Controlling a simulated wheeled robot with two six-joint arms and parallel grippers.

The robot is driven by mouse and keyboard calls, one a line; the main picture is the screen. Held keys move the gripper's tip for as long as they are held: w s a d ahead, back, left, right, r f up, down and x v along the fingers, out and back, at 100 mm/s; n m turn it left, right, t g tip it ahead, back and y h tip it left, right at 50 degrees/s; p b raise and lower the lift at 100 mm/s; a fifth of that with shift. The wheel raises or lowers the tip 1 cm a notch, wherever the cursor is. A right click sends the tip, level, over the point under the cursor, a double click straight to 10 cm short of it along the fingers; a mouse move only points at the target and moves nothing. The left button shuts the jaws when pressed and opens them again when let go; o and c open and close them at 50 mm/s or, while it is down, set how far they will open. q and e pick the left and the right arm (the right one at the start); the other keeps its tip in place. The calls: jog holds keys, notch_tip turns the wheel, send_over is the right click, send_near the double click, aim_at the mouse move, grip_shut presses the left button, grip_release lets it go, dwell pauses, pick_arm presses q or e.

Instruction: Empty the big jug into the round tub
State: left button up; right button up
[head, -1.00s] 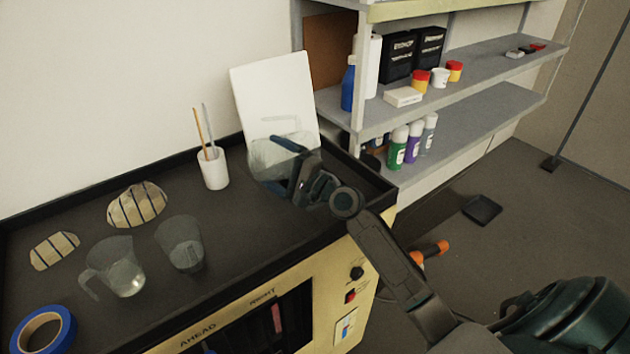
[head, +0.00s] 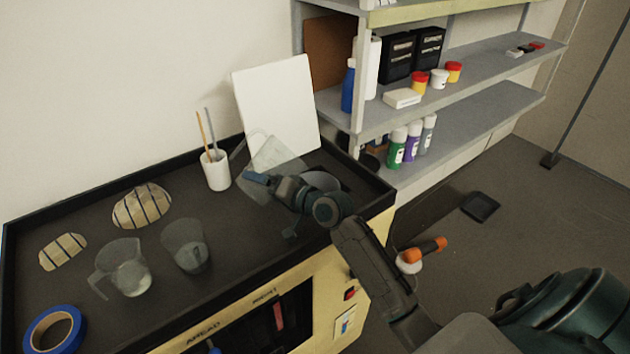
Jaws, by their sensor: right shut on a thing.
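The big jug (head: 277,158) is clear and is held by my right gripper (head: 262,187) above the back right of the dark bench top. It is tilted well over, with its handle toward the upper left. The gripper is shut on it. A round grey shape, apparently the round tub (head: 328,178), shows just right of the jug, partly hidden behind my gripper and wrist. I cannot tell whether liquid is leaving the jug. My left gripper is not in view.
A smaller clear jug (head: 125,270) and a clear beaker (head: 187,246) stand at the front left of the bench. Blue tape (head: 38,331), a white brush cup (head: 216,171) and a leaning white panel (head: 277,97) are also there. Shelves (head: 470,100) stand behind right.

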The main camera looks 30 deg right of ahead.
jog(key=shift+s+d+r+n, duration=0.1)
jog(key=shift+d+r+n, duration=0.15)
jog(key=shift+n, duration=0.35)
jog(key=r+n+h+p, duration=0.1)
jog(key=p, duration=0.1)
jog(key=shift+d+g+p, duration=0.15)
jog(key=shift+g+p, duration=0.15)
jog(key=shift+p, duration=0.05)
jog(key=shift+s+a+n+h+p, duration=0.1)
jog(key=shift+a+n+h+p, duration=0.35)
jog(key=shift+n+p, duration=0.4)
jog(key=shift+r+n+h, duration=0.3)
jog(key=shift+n+h, duration=0.05)
jog(key=shift+n, duration=0.2)
jog(key=shift+s+f+n+h, duration=0.15)
jog(key=shift+f+n+h, duration=0.15)
jog(key=shift+n+h, duration=0.3)
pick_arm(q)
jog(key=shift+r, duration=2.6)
pick_arm(e)
jog(key=shift+s+d+r+n+h, duration=0.1)
jog(key=shift+r+n+h, duration=0.1)
jog(key=shift+n, duration=0.25)
jog(key=shift+d+r+n+h, duration=0.1)
jog(key=shift+n+h, duration=0.1)
jog(key=shift+n, duration=0.25)
jog(key=shift+a, duration=0.1)
